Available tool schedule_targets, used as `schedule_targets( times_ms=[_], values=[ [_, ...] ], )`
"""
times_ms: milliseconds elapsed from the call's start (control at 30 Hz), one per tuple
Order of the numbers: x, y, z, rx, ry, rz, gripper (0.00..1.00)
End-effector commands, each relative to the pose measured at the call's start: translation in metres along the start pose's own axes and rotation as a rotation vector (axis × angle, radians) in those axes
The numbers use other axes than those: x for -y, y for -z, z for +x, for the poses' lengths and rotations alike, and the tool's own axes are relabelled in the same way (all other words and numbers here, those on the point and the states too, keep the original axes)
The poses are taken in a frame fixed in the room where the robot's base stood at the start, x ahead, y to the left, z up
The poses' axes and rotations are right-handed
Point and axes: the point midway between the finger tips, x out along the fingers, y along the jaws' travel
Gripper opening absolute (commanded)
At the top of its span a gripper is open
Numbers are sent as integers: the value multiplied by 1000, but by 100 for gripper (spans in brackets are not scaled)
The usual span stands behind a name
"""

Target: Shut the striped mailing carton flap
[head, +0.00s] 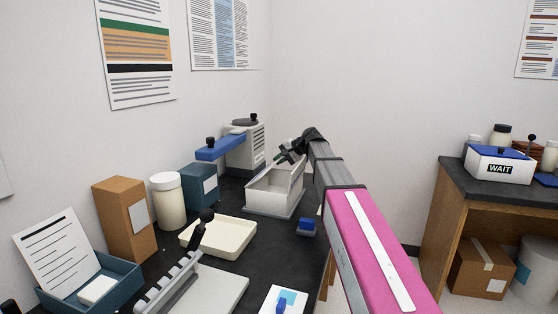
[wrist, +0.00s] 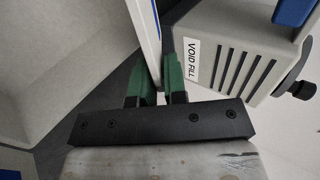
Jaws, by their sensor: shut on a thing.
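The pale mailing carton (head: 262,199) stands open-topped on the dark bench, in the middle of the head view. My gripper (head: 288,154) is above the carton at the flap's upper edge. In the wrist view, the green fingers of my gripper (wrist: 159,78) are shut on the thin white flap (wrist: 146,35), with one finger on each side. The carton's pale inside (wrist: 60,75) fills the left of that view. The gripped edge is partly hidden by the fingers.
A grey machine labelled VOID FILL (wrist: 225,60) stands close beside the flap; it also shows behind the carton (head: 247,150), with a blue arm (head: 220,147). A cream tray (head: 218,238) and a small blue block (head: 306,227) lie nearer on the bench.

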Motion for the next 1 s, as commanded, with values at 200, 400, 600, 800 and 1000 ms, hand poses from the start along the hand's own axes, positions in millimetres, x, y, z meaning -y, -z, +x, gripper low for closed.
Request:
schedule_targets(
  times_ms=[200, 400, 600, 800, 1000],
  values=[
    [0, 0, 0, -1, -2, 0, 0],
    [0, 0, 0, 0, -3, 0, 38],
    [0, 0, 0, 0, -2, 0, 38],
    [13, 1, -9, -1, -2, -1, 38],
    [40, -10, -24, 0, -2, -2, 38]
  ],
)
